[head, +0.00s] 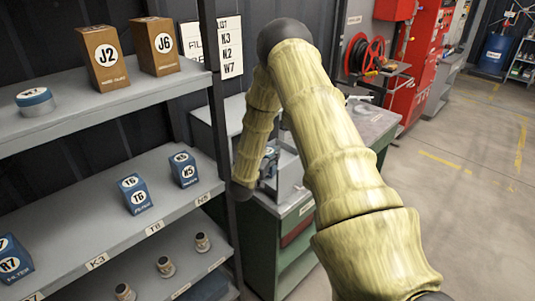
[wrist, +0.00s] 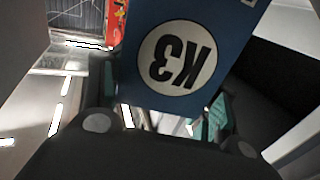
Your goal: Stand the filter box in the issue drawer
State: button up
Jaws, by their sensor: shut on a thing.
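The blue filter box (wrist: 172,55) with a white K3 label fills the top middle of the wrist view. Its label looks upside down there. My gripper (wrist: 166,105) is shut on it, with one dark finger on each side. In the head view a small blue patch of the held box (head: 268,163) shows behind my arm, by the pale grey walls of the issue drawer (head: 291,175) on the green cabinet. My arm hides much of the drawer and the gripper there. I cannot tell whether the box touches the drawer floor.
A grey shelf rack (head: 120,208) on the left holds blue boxes such as T6 (head: 134,194) and N5 (head: 183,169), and brown boxes J2 (head: 106,57) and J6 (head: 155,45). A wall list (head: 229,46) reads K3, N2, W7. Open floor lies at the right.

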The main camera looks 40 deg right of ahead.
jog(key=shift+f, duration=0.5)
jog(key=o, duration=1.3)
jog(key=shift+f, duration=0.1)
jog(key=shift+c, duration=0.2)
jog(key=shift+s+a, duration=0.1)
jog(key=shift+a, duration=0.1)
jog(key=b+v, duration=0.4)
jog(key=v, duration=0.7)
jog(key=shift+s+a+b, duration=0.15)
jog(key=shift+a+b, duration=0.15)
